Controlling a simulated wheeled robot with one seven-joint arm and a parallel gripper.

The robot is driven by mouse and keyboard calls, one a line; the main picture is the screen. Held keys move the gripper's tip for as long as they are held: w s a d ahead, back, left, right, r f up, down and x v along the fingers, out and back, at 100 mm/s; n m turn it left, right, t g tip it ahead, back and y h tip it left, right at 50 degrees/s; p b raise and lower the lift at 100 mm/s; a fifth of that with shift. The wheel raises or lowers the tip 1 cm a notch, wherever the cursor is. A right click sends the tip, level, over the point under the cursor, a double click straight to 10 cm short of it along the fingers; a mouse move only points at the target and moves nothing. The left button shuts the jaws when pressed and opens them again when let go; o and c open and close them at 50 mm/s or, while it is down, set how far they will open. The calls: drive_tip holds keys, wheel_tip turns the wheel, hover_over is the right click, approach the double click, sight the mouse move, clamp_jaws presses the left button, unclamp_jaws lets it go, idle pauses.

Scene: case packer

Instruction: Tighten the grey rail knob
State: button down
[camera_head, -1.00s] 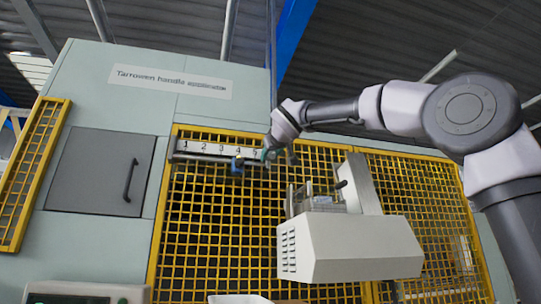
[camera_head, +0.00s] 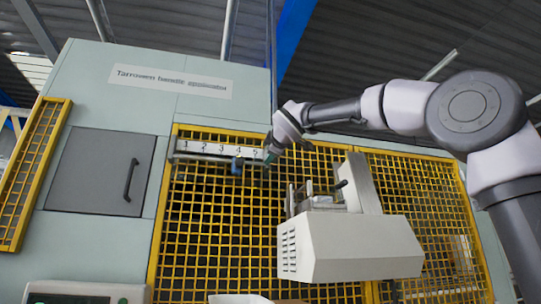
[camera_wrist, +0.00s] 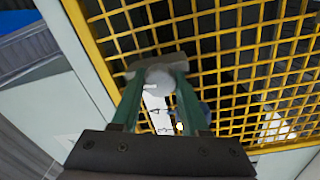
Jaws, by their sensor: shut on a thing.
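The grey rail knob (camera_wrist: 160,76) is a pale, rounded knob between the two green fingertips in the wrist view. My gripper (camera_wrist: 159,82) is shut on it, a finger on each side. In the head view my gripper (camera_head: 268,158) is at the right end of the numbered rail (camera_head: 215,150), just beside the mark 5, and it hides the knob there. How tight the knob sits cannot be told.
A blue part (camera_head: 237,166) hangs on the rail near mark 4. Yellow mesh guarding (camera_head: 215,215) lies behind the rail. A pale boxy machine unit (camera_head: 350,248) juts out below and right of my gripper. A grey door (camera_head: 98,170) is at the left.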

drive_tip(key=shift+n, duration=1)
drive_tip(key=shift+c, duration=2.2)
unclamp_jaws()
drive_tip(key=v, duration=1)
drive_tip(key=shift+s, duration=0.4)
drive_tip(key=shift+d, duration=0.15)
